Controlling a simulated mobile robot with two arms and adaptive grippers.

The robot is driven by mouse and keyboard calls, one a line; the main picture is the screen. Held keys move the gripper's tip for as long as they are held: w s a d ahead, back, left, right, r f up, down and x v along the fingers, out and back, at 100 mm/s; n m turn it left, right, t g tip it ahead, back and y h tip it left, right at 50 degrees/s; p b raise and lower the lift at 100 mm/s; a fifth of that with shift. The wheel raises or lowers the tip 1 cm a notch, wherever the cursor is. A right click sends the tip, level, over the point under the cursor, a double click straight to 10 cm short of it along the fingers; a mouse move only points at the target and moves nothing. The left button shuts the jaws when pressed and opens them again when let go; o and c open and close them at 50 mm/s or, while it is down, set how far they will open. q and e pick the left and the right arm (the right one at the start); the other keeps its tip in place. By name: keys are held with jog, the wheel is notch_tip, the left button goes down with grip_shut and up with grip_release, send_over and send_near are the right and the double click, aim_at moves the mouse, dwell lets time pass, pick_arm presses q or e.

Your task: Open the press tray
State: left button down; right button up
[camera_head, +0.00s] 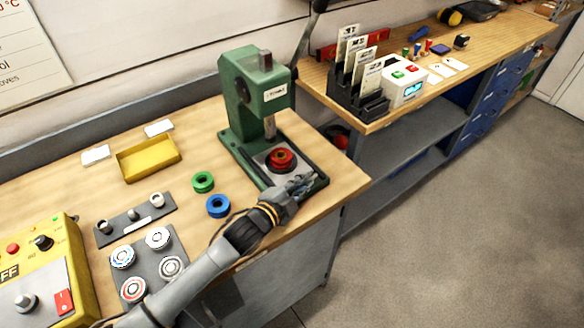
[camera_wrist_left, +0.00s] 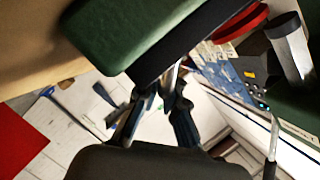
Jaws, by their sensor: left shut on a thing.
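The green press (camera_head: 250,98) stands on the wooden bench. Its press tray (camera_head: 259,156) is a grey plate at the base, with a red ring (camera_head: 281,159) on it near the ram. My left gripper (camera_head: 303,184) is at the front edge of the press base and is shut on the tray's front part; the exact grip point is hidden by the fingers. In the left wrist view, the fingers (camera_wrist_left: 168,84) reach up to the dark edge beside the green body, and the red ring (camera_wrist_left: 240,24) shows at upper right. My right gripper is not in view.
A green ring (camera_head: 203,182) and a blue ring (camera_head: 218,206) lie left of the press. A yellow tray (camera_head: 147,158), a plate of round parts (camera_head: 150,238) and a yellow control box (camera_head: 38,275) are further left. Open floor (camera_head: 430,230) lies to the right.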

pick_arm(q)
jog(key=s+d, duration=0.1)
jog(key=s, duration=0.1)
jog(key=s+d, duration=0.3)
jog(key=shift+s+p, duration=0.35)
jog(key=shift+p, duration=0.05)
jog(key=c, duration=1.7)
grip_release()
jog(key=shift+d, duration=0.1)
jog(key=v, duration=1.2)
